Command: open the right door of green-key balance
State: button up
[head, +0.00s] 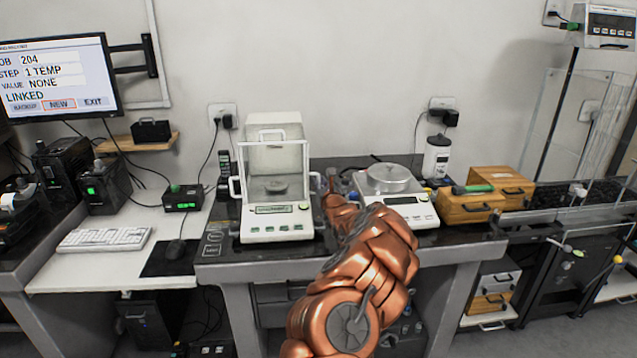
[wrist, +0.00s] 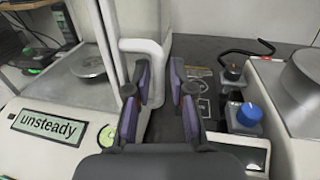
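The green-key balance (head: 275,232) is the white one with a glass draft shield and green keys, left of my arm in the head view. In the wrist view its display (wrist: 48,127) reads "unsteady" and its pan (wrist: 87,66) is bare. The right door's white handle (wrist: 147,47) shows at the top middle of the wrist view. My gripper (wrist: 160,80) is open, its two dark purple-edged fingers apart just by the handle. I cannot tell whether they touch it. The right door looks shut. In the head view my gripper (head: 332,180) is partly hidden by my arm.
A second balance (head: 405,215) with an open round pan (head: 390,177) stands close on the right. A blue knob (wrist: 249,114) and a black one lie on the bench between them. Wooden boxes (head: 470,208) stand further right. The gap between balances is narrow.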

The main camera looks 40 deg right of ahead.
jog(key=shift+w, duration=0.3)
jog(key=shift+c, duration=0.5)
grip_shut()
